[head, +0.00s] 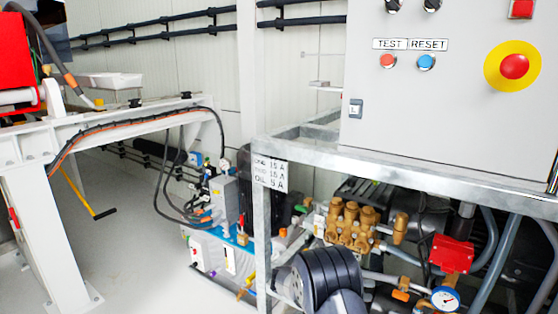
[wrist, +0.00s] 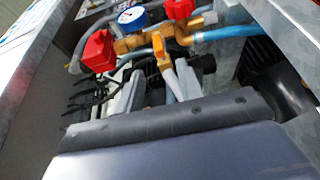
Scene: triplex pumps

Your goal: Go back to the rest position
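No gripper fingers can be made out in the head view or the wrist view. A broad dark grey plate with a bolted black edge (wrist: 200,120) fills the lower wrist view; I cannot tell what it belongs to. In the head view the pump unit stands in a galvanized frame (head: 262,225), with a brass pump head (head: 350,225), a red box (head: 452,254) and a pressure gauge (head: 445,298). The wrist view also shows the gauge (wrist: 130,16), the red box (wrist: 98,50) and brass fittings (wrist: 150,42).
A grey control box (head: 450,110) with test and reset buttons and a red emergency stop (head: 514,66) overhangs the frame. Black ringed discs (head: 325,272) stand at the frame's front. A white steel beam (head: 60,220) is at the left. Open floor (head: 140,240) lies between.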

